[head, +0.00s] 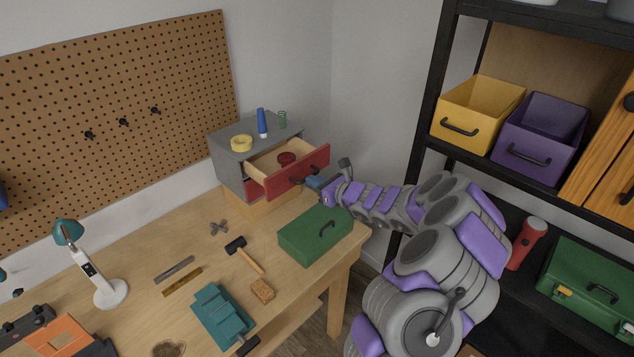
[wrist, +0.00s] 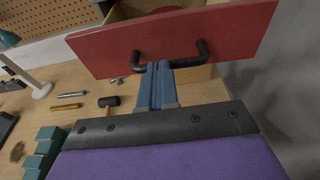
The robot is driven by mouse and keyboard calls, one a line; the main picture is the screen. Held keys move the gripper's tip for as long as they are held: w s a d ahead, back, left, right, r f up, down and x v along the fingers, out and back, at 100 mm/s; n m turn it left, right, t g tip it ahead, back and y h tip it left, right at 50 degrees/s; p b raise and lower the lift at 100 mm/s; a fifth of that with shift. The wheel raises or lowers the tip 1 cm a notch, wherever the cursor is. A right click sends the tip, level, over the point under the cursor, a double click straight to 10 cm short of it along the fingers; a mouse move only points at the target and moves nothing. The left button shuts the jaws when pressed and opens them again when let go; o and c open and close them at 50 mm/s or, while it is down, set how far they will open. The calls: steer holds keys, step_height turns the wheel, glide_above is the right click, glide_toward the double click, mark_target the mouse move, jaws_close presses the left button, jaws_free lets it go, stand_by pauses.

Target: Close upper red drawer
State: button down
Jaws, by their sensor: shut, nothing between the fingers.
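The upper red drawer (head: 298,171) stands pulled out of the grey cabinet (head: 229,158) on the workbench. A dark red round object (head: 286,158) lies inside it. In the wrist view the red drawer front (wrist: 220,35) fills the top, with its black handle (wrist: 201,52). My gripper (head: 318,183) is at the front of the drawer, near the right side. In the wrist view my blue fingers (wrist: 156,84) are together, with their tips at the handle between its two posts. Whether they touch it I cannot tell. A lower red drawer (head: 252,188) is mostly hidden.
A green toolbox (head: 316,234) stands on the bench below my gripper. A hammer (head: 244,254), a teal vise (head: 222,315) and a lamp (head: 106,291) lie or stand farther left. Yellow tape (head: 241,144) and a blue bottle (head: 262,124) stand on the cabinet. A black shelf (head: 426,110) rises at right.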

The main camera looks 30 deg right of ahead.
mark_target(290, 160)
steer(key=w, duration=0.2)
steer(key=w+p, duration=0.1)
steer(key=w, duration=0.3)
steer(key=shift+w+f, duration=0.2)
steer(key=shift+f, duration=0.05)
steer(key=w+a, duration=0.2)
steer(key=w, duration=0.1)
steer(key=w+a, duration=0.1)
steer(key=w, duration=0.1)
steer(key=shift+a+r+p, duration=0.1)
steer(key=shift+a+p, duration=0.2)
steer(key=shift+p, duration=0.05)
steer(key=shift+w+a+r, duration=0.15)
steer(key=shift+r, duration=0.2)
steer(key=shift+w+d, duration=0.1)
steer(key=shift+d, duration=0.45)
steer(key=shift+a+f, duration=0.1)
steer(key=shift+a, duration=0.05)
